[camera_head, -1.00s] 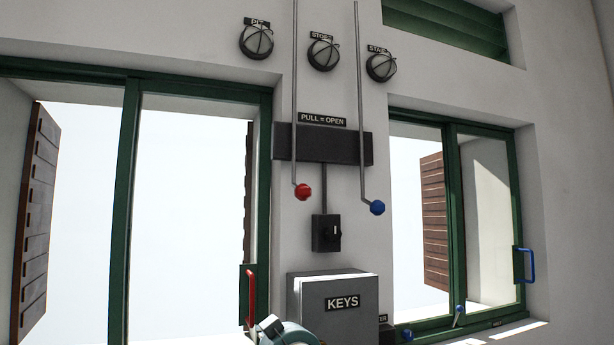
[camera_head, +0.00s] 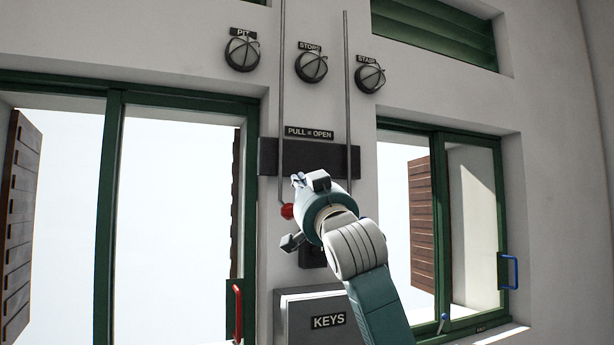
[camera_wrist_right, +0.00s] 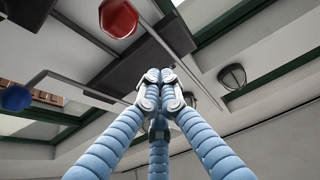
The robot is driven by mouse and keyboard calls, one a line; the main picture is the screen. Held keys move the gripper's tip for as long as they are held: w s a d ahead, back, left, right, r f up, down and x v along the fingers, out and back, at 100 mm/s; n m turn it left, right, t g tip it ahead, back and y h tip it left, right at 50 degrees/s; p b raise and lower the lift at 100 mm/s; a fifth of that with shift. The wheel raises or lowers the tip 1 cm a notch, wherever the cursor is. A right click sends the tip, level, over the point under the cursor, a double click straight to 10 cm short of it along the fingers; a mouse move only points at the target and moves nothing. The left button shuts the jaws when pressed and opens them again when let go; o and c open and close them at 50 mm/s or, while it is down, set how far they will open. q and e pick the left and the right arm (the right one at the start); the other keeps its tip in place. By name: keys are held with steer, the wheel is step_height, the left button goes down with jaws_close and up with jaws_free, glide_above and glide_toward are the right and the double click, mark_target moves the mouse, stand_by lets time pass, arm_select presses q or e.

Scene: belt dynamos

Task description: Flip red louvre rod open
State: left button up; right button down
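The red knob (camera_head: 287,211) hangs at the lower end of a thin grey rod (camera_head: 282,110), left of a second rod (camera_head: 348,100). My right gripper (camera_head: 300,180) is raised in front of the dark wall bar, just right of the red knob in the head view. Its body hides the second rod's lower end and blue knob there. In the right wrist view the red knob (camera_wrist_right: 118,17) is at top left and the blue knob (camera_wrist_right: 16,97) at the left edge. The blue padded fingers (camera_wrist_right: 160,90) meet at their tips, with nothing seen between them. My left gripper is out of view.
The dark bar (camera_head: 268,157) sits under a "PULL = OPEN" label (camera_head: 309,133). A grey KEYS box (camera_head: 315,320) is below. Green-framed windows flank the wall, with a red handle (camera_head: 237,313) and a blue handle (camera_head: 510,271). Round lamps are above.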

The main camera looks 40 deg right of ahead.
mark_target(285, 209)
arm_select(q)
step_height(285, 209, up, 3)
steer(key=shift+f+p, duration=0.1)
steer(key=shift+p, duration=0.8)
arm_select(e)
steer(key=w+f, duration=0.2)
steer(key=f, duration=0.1)
steer(key=shift+f, duration=0.1)
arm_select(q)
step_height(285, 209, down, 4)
steer(key=b, duration=0.3)
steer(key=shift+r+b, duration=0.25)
steer(key=shift+b, duration=0.05)
arm_select(e)
step_height(285, 209, down, 4)
steer(key=shift+f, duration=0.15)
